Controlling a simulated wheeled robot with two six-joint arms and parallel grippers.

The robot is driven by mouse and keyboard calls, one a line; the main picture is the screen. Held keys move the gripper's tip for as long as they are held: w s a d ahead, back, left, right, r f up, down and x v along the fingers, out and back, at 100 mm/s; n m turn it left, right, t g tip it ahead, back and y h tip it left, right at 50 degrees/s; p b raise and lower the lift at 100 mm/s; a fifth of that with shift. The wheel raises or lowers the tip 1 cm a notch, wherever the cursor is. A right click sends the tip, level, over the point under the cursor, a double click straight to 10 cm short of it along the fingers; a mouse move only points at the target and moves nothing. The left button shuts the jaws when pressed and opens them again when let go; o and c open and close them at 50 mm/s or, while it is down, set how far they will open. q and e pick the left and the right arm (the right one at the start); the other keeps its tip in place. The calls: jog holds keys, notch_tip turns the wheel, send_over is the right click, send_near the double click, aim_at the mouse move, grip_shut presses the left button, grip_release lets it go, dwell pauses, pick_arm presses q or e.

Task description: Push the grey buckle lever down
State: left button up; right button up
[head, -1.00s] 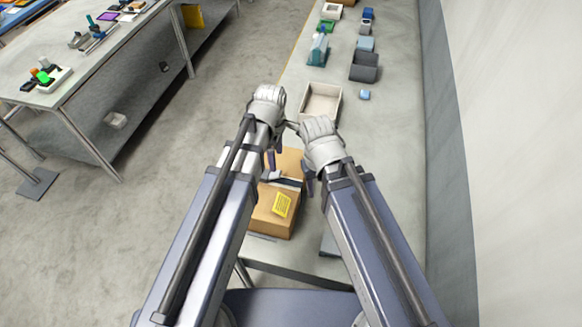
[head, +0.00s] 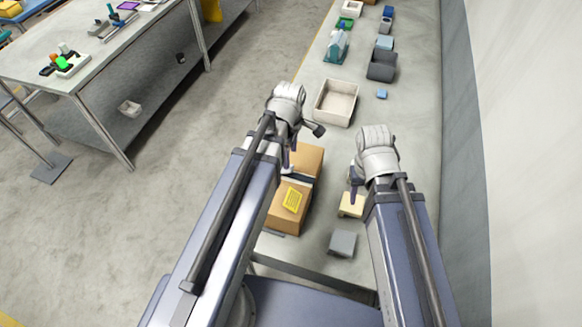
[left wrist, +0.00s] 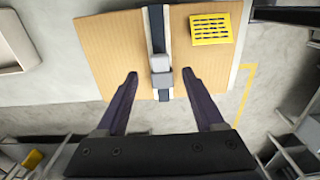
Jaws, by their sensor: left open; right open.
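A cardboard box (head: 281,213) with a dark strap (left wrist: 157,30) across it lies on the bench; its top fills the middle of the left wrist view (left wrist: 110,45). On the strap sits a buckle with a light grey lever (left wrist: 161,63) and a darker grey block (left wrist: 161,80) below it. I cannot tell the lever's tilt. My left gripper (head: 290,160) is open above the box, and its fingers (left wrist: 160,74) show on either side of the buckle, apart from it. In the head view my left arm hides the buckle. My right gripper (head: 355,182) is open and empty, right of the box.
A yellow label (head: 292,200) is on the box. A pale yellow block (head: 351,205) and a grey block (head: 343,243) lie to its right. A cream tray (head: 336,103) stands beyond the box. Bare bench lies between tray and right gripper.

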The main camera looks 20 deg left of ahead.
pick_arm(q)
notch_tip(320, 180, down, 6)
jog(key=b, duration=0.5)
jog(key=shift+f+b, duration=0.25)
jog(key=shift+b, duration=0.1)
grip_shut()
